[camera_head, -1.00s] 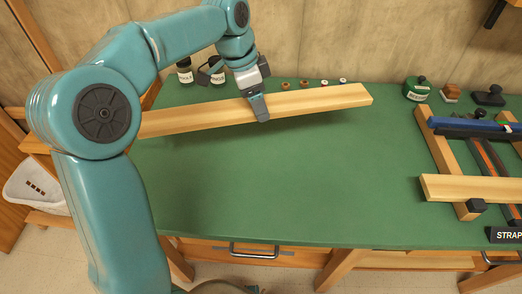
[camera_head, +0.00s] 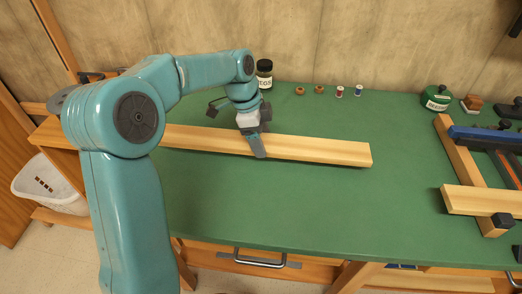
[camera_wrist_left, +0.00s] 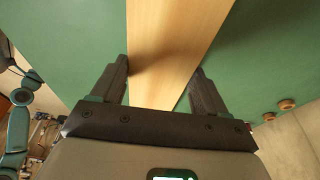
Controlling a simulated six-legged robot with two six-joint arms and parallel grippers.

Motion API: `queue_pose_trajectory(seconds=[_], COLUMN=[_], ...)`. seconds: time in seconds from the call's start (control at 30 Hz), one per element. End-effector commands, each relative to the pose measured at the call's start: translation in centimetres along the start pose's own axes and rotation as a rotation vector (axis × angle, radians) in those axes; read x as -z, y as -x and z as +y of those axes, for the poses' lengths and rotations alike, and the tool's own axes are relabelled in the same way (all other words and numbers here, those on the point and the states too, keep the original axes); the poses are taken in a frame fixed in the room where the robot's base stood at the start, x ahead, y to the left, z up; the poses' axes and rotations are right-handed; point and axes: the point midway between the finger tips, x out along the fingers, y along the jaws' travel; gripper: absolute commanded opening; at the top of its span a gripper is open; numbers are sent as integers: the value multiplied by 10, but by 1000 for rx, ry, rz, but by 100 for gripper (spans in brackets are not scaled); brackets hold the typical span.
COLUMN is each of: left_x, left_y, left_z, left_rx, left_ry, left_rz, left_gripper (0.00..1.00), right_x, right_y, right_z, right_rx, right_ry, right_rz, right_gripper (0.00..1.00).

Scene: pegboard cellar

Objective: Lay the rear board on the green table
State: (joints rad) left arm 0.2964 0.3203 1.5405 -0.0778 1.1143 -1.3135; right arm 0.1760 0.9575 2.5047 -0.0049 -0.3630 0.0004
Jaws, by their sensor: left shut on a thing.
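A long pale wooden board (camera_head: 315,149) is over the rear half of the green table (camera_head: 290,205), lengthwise from left to right. It is down at the tabletop with only a thin shadow along its edge; I cannot tell whether it rests fully. My left gripper (camera_head: 258,152) is shut on the board near its middle. In the left wrist view, the fingers of the left gripper (camera_wrist_left: 161,68) are on either side of the board (camera_wrist_left: 172,45). The board's left end is hidden behind my left arm. My right gripper is not in view.
A dark jar (camera_head: 264,74), small spools (camera_head: 339,92) and a green tin (camera_head: 436,98) stand along the back. The front middle of the table is clear.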

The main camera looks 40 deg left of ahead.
Motion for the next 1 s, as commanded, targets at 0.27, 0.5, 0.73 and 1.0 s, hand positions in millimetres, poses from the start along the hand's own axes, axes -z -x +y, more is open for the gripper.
queue_pose_trajectory(seconds=[0.27,0.5,0.73,1.0], left_x=[-11,-11,-12,-11], left_y=[-38,-41,-42,-38], left_z=[0,0,0,0], left_rx=[-1,3,1,2], left_ry=[1,0,0,0], left_rz=[0,0,0,0], left_gripper=[27,27,100,100], right_x=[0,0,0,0], right_y=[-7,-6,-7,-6], right_z=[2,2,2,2], right_rx=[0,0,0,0], right_ry=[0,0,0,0], right_rz=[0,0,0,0], right_gripper=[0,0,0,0])
